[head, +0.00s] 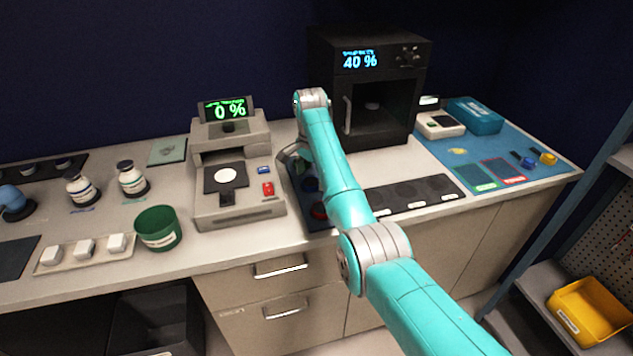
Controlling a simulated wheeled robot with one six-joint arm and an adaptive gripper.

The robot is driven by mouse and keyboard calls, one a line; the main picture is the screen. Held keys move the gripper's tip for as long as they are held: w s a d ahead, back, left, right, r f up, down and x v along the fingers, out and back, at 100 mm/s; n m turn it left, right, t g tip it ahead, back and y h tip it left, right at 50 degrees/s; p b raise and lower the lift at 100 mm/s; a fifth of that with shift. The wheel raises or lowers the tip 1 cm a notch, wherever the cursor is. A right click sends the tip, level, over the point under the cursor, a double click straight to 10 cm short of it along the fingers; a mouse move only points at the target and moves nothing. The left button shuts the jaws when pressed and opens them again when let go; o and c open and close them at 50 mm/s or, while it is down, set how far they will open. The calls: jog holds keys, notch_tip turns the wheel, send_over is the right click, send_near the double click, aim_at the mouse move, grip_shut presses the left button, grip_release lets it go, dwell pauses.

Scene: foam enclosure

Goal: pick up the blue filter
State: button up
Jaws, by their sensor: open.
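A dark tray (297,198) stands on the counter just right of the grey machine, partly hidden behind my arm. A small dark-blue round piece, seemingly the blue filter (310,185), lies on it, and a red round piece (318,212) lies nearer the front. My gripper (293,158) is at the back left of this tray, above or beside the blue piece; the exact height cannot be told. It is small and partly hidden by my arm, open, with nothing visible in it.
The grey machine (236,208) reading 0 % stands close on the left. A black oven-like box (385,100) reading 40 % stands behind on the right. A dark strip with round recesses (412,193) lies right of my arm. A green cup (158,228) stands at left.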

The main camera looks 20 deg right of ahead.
jog(key=shift+a+f, duration=0.1)
jog(key=shift+f, duration=0.3)
jog(key=c, duration=1.3)
jog(key=shift+o, duration=0.2)
jog(key=shift+r, duration=0.1)
